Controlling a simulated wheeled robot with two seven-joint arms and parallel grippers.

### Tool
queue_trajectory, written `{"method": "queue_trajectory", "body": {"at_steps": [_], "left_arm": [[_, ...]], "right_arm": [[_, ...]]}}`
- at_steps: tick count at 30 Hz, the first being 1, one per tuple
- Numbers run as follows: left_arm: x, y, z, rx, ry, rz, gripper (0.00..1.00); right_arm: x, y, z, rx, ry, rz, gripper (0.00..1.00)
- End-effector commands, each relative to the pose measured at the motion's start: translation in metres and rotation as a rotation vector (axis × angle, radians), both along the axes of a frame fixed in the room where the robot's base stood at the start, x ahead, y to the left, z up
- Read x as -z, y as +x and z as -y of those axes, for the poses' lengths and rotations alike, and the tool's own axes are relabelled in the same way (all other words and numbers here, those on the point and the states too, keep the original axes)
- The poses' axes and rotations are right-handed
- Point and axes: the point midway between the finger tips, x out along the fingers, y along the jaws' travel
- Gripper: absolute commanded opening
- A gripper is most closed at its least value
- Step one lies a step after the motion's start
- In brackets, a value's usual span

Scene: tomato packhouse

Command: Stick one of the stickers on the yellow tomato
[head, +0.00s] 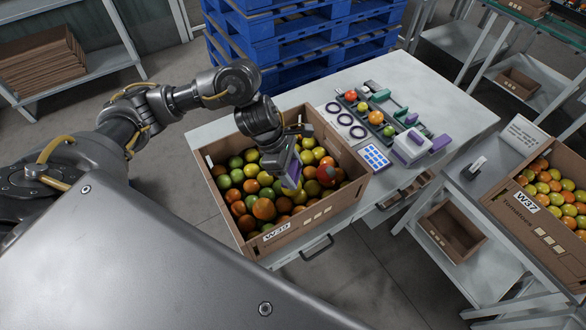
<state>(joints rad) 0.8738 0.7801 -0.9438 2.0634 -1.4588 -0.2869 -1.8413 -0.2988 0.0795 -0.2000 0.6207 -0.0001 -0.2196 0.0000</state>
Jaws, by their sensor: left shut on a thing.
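My left gripper (291,172) reaches down into the cardboard crate (348,158) of mixed tomatoes. It is shut on a purple and grey thing (292,169), mostly hidden by the fingers, just above the tomatoes. A red tomato (326,173) lies just right of it. A blue sheet with rows of pale squares, seemingly the stickers (374,158), lies on the table right of the crate. Behind it, a row holds a red tomato (351,95), a small pale yellowish one (362,106), an orange one (376,117) and a green one (389,131). My right gripper is out of view.
Three dark rings (344,120) lie left of the row. A white and purple device (411,147) and a purple block (441,142) stand to its right. Another full crate (519,218) is at far right. Blue pallets (300,35) stand behind the table (455,105), whose back right is clear.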

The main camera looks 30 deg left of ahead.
Motion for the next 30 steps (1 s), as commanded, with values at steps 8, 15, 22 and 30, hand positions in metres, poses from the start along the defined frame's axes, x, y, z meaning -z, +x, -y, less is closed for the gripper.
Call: {"method": "queue_trajectory", "body": {"at_steps": [8,15,22,30], "left_arm": [[-0.0002,0.0001,0.0,0.0,0.0,0.0,0.42],[0.0007,0.0001,-0.0001,0.0,0.0,0.0,0.42],[0.0033,0.0001,-0.0001,0.0,0.0,0.0,0.42],[0.0063,0.0001,-0.0001,0.0,0.0,0.0,0.42]], "right_arm": [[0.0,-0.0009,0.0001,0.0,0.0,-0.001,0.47],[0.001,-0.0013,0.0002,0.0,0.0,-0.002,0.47],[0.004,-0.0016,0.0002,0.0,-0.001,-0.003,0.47],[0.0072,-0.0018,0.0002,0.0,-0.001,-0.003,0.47]]}}
